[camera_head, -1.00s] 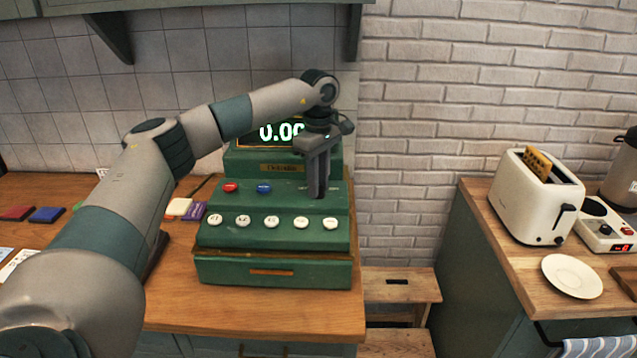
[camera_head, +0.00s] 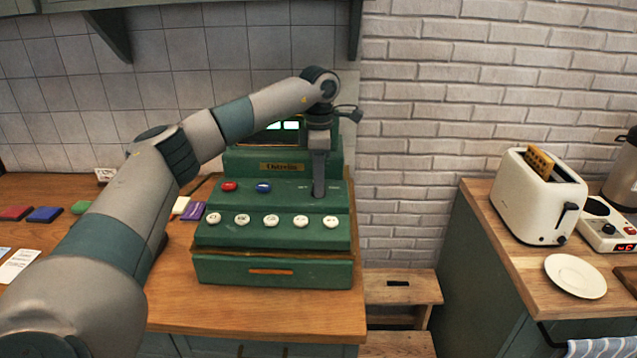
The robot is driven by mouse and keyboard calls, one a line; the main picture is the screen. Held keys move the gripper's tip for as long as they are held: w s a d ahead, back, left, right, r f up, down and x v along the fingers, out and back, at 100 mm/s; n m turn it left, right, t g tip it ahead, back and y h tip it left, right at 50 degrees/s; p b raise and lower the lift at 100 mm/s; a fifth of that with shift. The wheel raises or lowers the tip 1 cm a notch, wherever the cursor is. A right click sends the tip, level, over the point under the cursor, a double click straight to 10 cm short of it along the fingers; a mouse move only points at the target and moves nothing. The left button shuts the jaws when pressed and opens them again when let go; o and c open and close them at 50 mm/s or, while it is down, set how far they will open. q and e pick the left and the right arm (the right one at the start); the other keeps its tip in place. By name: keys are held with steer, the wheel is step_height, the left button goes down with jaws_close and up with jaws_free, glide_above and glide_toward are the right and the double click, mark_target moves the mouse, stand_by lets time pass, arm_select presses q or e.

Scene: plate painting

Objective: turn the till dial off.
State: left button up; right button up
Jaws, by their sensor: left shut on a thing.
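The green till (camera_head: 272,235) stands on the wooden counter, with a red and a blue button above a row of several white buttons. Its lit display (camera_head: 285,126) is partly hidden by my left arm. My left gripper (camera_head: 319,190) points straight down on the right of the till's upper ledge. It is shut on the dial, which its fingers hide, with small labels on either side. The dial's exact setting cannot be read. My right gripper is out of view.
Coloured blocks lie on the counter at left, including a blue one (camera_head: 45,214) and a purple one (camera_head: 191,211). A wooden stool (camera_head: 400,288) stands right of the till. A toaster (camera_head: 537,200) and a white plate (camera_head: 576,276) are on the right counter.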

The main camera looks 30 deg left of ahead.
arm_select(q)
steer(key=shift+n, duration=0.6)
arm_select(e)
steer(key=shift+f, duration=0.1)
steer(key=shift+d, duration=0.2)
arm_select(q)
steer(key=o, duration=1.1)
steer(key=shift+c, duration=0.2)
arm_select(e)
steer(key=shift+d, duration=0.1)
